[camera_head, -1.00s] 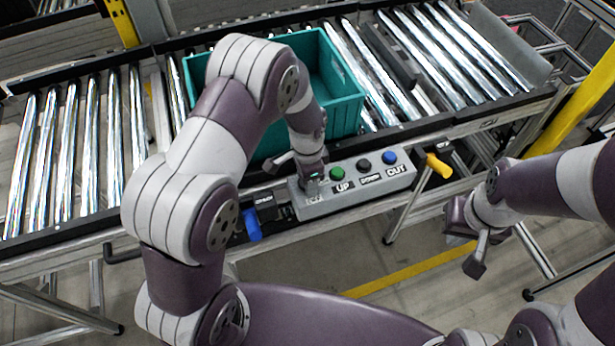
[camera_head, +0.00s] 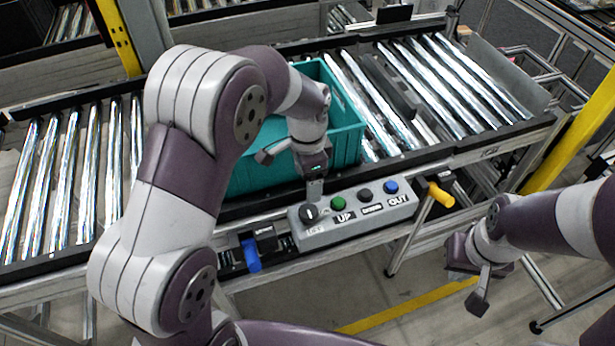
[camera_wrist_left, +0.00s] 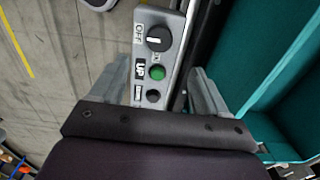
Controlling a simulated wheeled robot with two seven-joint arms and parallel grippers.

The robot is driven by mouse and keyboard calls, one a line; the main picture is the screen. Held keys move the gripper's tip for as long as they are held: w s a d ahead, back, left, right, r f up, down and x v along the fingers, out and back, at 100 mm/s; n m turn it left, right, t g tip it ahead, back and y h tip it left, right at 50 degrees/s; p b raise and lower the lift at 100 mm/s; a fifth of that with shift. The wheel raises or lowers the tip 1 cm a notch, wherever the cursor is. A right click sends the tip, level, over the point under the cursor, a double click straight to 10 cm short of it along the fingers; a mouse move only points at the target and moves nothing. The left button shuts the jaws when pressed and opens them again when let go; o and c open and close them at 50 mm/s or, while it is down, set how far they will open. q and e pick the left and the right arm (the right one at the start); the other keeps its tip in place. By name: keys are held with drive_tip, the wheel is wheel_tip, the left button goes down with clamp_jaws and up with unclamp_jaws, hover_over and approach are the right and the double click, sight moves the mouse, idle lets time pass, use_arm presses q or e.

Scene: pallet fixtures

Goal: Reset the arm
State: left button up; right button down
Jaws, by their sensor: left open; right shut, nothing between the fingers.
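My left arm reaches in from the left of the head view. Its gripper (camera_head: 314,188) hangs just above the black rotary knob (camera_head: 309,212) of the grey control box (camera_head: 328,232). In the left wrist view my left gripper (camera_wrist_left: 160,78) has its fingers spread wide, with nothing held. The knob (camera_wrist_left: 158,38) lies beyond the fingertips, apart from them, its white mark lying crosswise near the OFF label. My right gripper (camera_head: 478,302) is shut and empty at the lower right, clear of the conveyor.
A teal crate (camera_head: 345,140) stands on the roller conveyor (camera_head: 60,185) behind the box. Green (camera_head: 338,203), black (camera_head: 365,195) and blue (camera_head: 391,187) buttons sit along the box. A blue handle (camera_head: 251,254) and yellow handle (camera_head: 440,194) flank it. Floor in front is open.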

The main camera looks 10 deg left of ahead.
use_arm(q)
drive_tip(key=shift+r, duration=0.45)
drive_tip(key=s+a+n+t, duration=0.1)
drive_tip(key=s+a+n, duration=0.4)
drive_tip(key=s+n, duration=0.6)
drive_tip(key=s, duration=0.3)
drive_tip(key=shift+a, duration=0.2)
